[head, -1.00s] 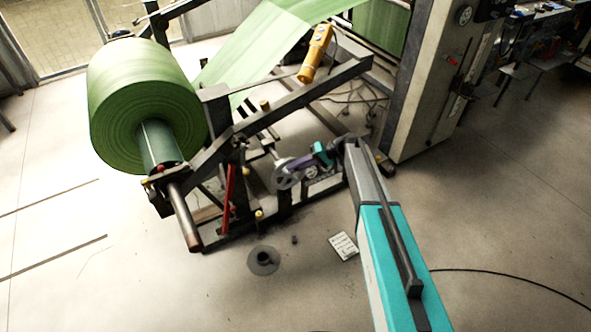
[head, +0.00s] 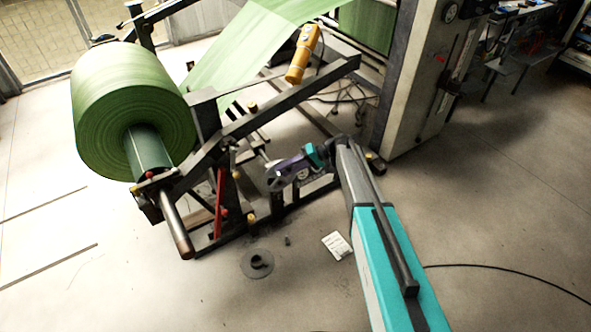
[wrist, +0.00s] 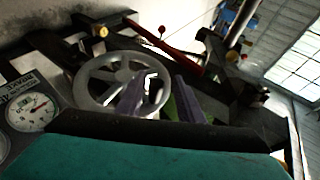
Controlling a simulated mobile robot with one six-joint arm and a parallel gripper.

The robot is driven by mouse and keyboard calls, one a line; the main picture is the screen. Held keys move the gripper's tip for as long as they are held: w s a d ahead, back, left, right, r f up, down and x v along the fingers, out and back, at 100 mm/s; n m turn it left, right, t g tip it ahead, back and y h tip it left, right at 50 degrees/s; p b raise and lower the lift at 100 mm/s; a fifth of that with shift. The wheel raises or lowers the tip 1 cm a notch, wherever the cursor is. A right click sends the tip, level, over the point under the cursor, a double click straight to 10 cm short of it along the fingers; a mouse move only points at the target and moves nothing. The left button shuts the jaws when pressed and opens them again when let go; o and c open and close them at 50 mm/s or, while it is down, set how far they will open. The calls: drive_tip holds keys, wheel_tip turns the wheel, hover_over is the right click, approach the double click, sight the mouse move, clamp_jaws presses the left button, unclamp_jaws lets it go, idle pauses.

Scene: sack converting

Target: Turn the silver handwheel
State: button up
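The silver handwheel (wrist: 84,88) is a round spoked wheel, seen large at the left middle of the wrist view. In the head view the handwheel (head: 271,184) is small, low on the machine frame, and partly covered by my gripper. My gripper (wrist: 160,97) has its two dark purple fingers apart, in front of the wheel's right side. Part of the right rim shows in the gap between the fingers. I cannot tell whether they touch it. In the head view my gripper (head: 281,171) reaches the wheel from the right.
A white-faced gauge (wrist: 30,111) stands left of the wheel. A red lever (head: 220,200) and dark frame bars are close by. A large green roll (head: 135,110) hangs at the left. A round dark disc (head: 257,264) and a paper sheet (head: 337,246) lie on the floor.

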drive_tip(key=v, duration=1.3)
drive_tip(key=shift+d+r, duration=0.2)
drive_tip(key=shift+d, duration=0.15)
